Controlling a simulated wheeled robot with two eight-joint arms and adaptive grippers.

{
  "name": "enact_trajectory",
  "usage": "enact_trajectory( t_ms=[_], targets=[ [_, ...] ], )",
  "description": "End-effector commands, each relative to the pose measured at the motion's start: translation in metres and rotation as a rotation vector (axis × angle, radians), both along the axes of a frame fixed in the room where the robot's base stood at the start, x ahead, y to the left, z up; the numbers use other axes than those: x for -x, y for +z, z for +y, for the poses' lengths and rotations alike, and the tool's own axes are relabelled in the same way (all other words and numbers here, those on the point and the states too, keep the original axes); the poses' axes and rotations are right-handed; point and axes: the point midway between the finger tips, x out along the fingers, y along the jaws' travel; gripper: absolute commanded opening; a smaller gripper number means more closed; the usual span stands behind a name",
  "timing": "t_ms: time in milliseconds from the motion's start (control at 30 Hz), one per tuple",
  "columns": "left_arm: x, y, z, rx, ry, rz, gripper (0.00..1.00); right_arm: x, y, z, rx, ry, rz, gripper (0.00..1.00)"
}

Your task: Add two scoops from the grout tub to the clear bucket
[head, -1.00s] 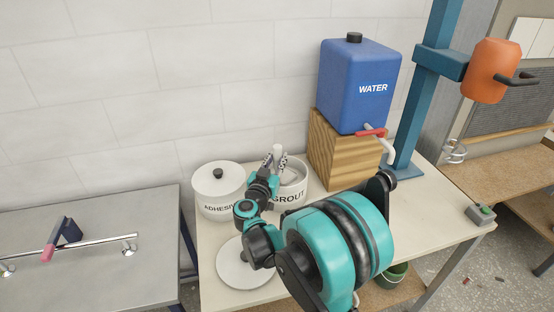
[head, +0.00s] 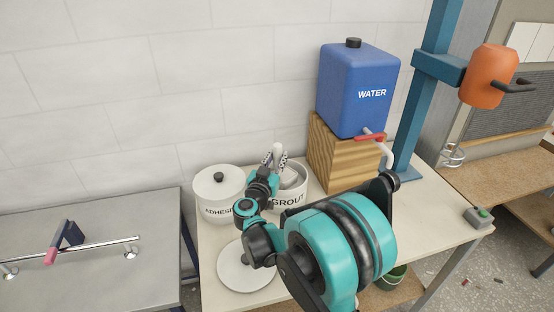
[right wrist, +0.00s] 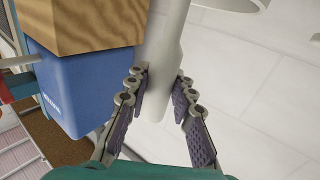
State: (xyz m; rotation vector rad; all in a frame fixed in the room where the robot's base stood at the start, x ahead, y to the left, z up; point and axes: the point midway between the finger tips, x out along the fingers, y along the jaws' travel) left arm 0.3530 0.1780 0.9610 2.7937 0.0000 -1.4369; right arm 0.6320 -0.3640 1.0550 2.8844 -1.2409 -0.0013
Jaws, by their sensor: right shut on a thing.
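The white grout tub (head: 292,197), marked GROUT, stands open on the bench, partly hidden by my right arm. My right gripper (head: 274,160) is over its left part, shut on a pale handle (head: 277,150), which I take to be the scoop's. In the right wrist view the handle (right wrist: 168,60) runs between the two dark finger pads (right wrist: 162,95). The scoop's bowl and whether it carries grout cannot be made out. No clear bucket can be made out; my arm covers part of the bench. My left gripper is not in view.
A lidded adhesive tub (head: 219,195) stands left of the grout tub. A white round lid (head: 246,267) lies in front. A blue water tank (head: 358,90) with a red-handled tap sits on a wooden block (head: 342,155). A green bucket (head: 391,278) is below.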

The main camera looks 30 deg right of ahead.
Motion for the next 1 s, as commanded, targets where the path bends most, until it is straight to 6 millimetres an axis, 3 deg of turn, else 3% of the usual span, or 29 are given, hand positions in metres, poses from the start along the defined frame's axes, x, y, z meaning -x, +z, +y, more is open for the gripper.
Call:
enact_trajectory(
  t_ms=[1000],
  targets=[
    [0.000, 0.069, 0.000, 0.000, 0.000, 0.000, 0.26, 0.000, 0.089, 0.000, 0.000, 0.000, 0.000, 0.00]
  ],
)
